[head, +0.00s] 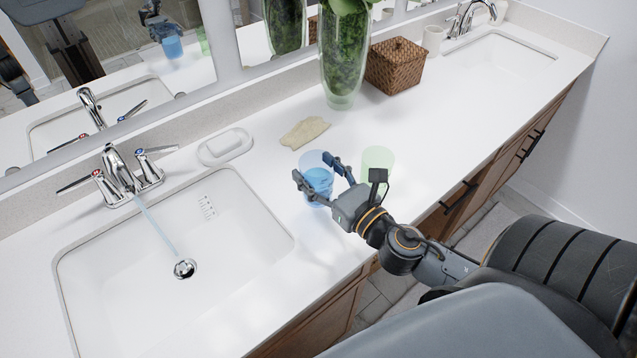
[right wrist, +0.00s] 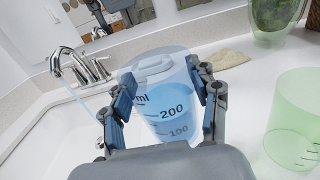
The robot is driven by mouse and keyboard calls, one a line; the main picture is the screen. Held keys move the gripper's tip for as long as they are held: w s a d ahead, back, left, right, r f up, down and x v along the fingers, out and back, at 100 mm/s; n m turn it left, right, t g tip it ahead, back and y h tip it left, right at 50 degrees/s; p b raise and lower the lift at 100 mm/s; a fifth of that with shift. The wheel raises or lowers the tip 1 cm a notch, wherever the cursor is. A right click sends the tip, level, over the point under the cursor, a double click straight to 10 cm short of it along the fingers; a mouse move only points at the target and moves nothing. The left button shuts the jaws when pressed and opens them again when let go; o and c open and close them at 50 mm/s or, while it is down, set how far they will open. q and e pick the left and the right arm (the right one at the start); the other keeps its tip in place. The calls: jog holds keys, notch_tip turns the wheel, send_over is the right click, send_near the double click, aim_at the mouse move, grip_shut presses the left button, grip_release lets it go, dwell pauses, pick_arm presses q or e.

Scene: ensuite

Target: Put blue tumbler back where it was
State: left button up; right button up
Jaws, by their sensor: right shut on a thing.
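The blue tumbler (head: 318,187) is see-through, roughly upright, and holds liquid. My right gripper (head: 320,170) is shut on it, with one finger on each side. In the right wrist view the tumbler (right wrist: 166,105) shows marks for 100 and 200 ml between the fingers (right wrist: 165,100). It is over the counter, right of the left sink; I cannot tell whether its base touches the counter. A green see-through tumbler (head: 378,160) stands just right of it, also visible in the right wrist view (right wrist: 295,120). My left gripper is not in view.
Water runs from the left faucet (head: 122,172) into the left sink (head: 120,270). A soap dish (head: 225,146), beige cloth (head: 304,132), tall green vase (head: 343,60) and wicker box (head: 395,66) line the back. The counter (head: 460,110) is clear toward the right sink.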

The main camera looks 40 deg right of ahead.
jog(key=shift+w+d+f, duration=0.35)
jog(key=shift+w+f, duration=0.1)
jog(key=shift+f, duration=0.1)
jog(key=f, duration=0.1)
jog(key=f+b, duration=0.1)
jog(key=f, duration=0.1)
jog(key=shift+w+d+f+b, duration=0.2)
jog(key=shift+d+f+b, duration=0.05)
jog(key=shift+b, duration=0.05)
jog(key=shift+f, duration=0.15)
jog(key=shift+a, duration=0.1)
jog(key=shift+f, duration=0.1)
jog(key=o, duration=1.2)
jog(key=shift+c, duration=0.2)
